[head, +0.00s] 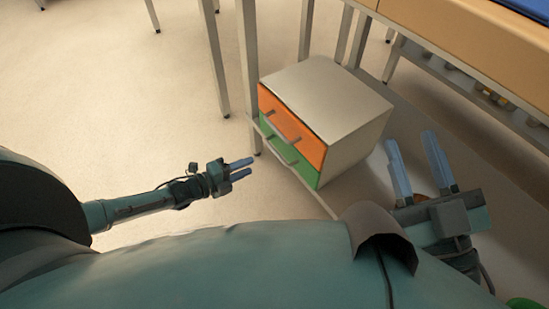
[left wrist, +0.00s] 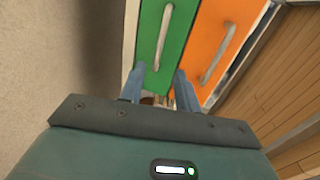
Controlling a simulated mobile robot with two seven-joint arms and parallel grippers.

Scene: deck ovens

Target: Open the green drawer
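The green drawer (head: 304,172) is the lower front of a small two-drawer cabinet and looks shut, flush with the drawer above. Its grey bar handle (head: 280,150) also shows in the left wrist view (left wrist: 163,36), beyond my fingertips. My left gripper (head: 246,168) is left of the cabinet in the head view, apart from the handle. In the left wrist view its two blue fingers (left wrist: 160,83) are spread with nothing between them. My right gripper (head: 412,153) is right of the cabinet, open and apparently empty.
The orange drawer (head: 310,142) with its own handle sits directly above the green one, under the cabinet's pale top (head: 325,95). Metal table legs (head: 249,60) stand close by the cabinet's left side. The floor (head: 120,110) to the left is clear.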

